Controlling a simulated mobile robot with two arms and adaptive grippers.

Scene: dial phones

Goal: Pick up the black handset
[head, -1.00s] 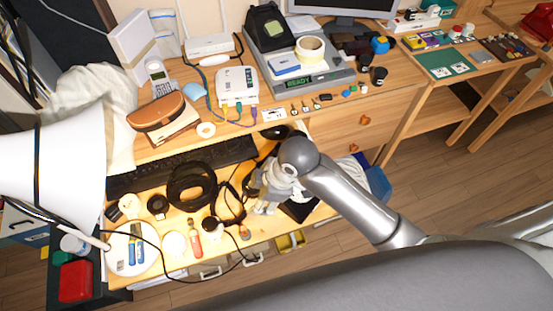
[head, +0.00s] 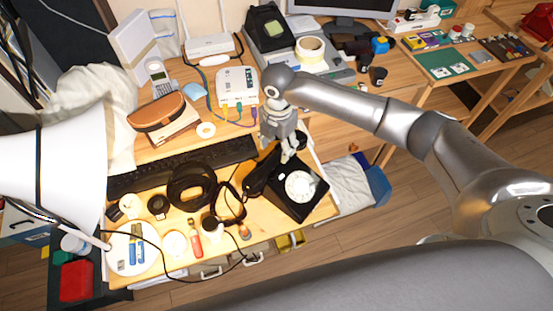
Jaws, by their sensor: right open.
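A black dial phone (head: 313,205) with a white round dial (head: 300,186) sits near the right end of the wooden desk. The black handset (head: 262,175) lies along the phone's left side; its far end is close to my gripper. My right gripper (head: 288,154) is open and points down just above the far end of the handset and the phone. I cannot tell whether the fingers touch the handset. My left gripper is not in view.
A black keyboard (head: 205,162) and black headphones (head: 190,186) lie left of the phone, with loose cables between. A white router (head: 238,88) stands behind. A white lamp shade (head: 50,180) fills the left. A blue bin (head: 377,183) stands right of the desk.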

